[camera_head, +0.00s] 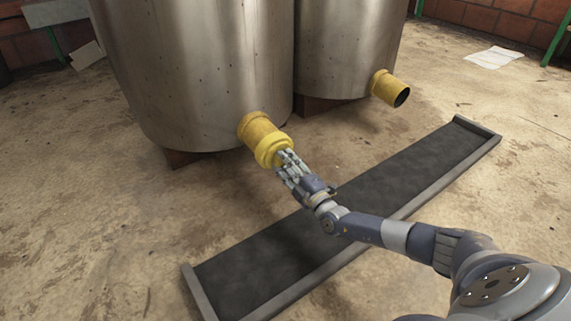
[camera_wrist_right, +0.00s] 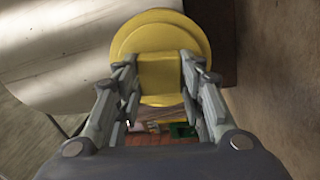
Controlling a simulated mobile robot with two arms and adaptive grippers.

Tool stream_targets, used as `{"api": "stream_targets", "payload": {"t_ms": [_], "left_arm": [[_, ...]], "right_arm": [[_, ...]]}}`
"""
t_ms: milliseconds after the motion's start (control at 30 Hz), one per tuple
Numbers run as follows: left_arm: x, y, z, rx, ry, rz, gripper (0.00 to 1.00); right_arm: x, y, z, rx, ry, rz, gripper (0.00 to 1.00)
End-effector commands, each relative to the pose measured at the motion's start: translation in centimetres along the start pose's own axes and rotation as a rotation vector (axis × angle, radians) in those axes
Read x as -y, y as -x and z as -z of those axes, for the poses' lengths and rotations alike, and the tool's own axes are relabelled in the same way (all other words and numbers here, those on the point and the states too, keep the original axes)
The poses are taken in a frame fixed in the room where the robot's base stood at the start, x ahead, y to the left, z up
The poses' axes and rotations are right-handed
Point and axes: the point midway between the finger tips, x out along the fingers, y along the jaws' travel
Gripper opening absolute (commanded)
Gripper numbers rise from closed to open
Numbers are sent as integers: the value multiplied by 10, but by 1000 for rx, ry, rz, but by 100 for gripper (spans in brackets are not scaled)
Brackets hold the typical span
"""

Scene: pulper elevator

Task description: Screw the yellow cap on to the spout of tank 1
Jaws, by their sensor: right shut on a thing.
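The yellow cap (camera_head: 272,150) sits at the open end of the yellow spout (camera_head: 255,127) of the left metal tank (camera_head: 195,70). In the head view the cap and spout are in line and look in contact; how far the cap is threaded cannot be told. My right gripper (camera_head: 283,159) is shut on the cap's raised grip. In the right wrist view, the fingers (camera_wrist_right: 160,75) stand on both sides of that grip, with the cap's round yellow face (camera_wrist_right: 160,32) behind it. The cap hides the spout's mouth there. My left gripper is not in view.
A second metal tank (camera_head: 345,50) with an open yellow spout (camera_head: 391,88) stands to the right. A long dark tray with a raised rim (camera_head: 447,186) lies on the floor under my right arm. White sheets (camera_head: 493,57) lie at the back right. The floor at left is clear.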

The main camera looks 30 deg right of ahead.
Motion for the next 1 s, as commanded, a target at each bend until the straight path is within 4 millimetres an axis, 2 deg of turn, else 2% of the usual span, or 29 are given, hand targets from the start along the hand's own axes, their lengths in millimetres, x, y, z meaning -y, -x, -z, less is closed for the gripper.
{"api": "stream_targets", "payload": {"t_ms": [600,933,967,1000], "left_arm": [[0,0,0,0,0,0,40],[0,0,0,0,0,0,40],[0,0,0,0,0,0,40],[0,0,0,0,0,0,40]], "right_arm": [[1,1,0,7,-787,3,8],[2,2,0,9,-850,5,8],[2,2,0,9,-850,5,43],[2,2,0,9,-849,5,52]]}}
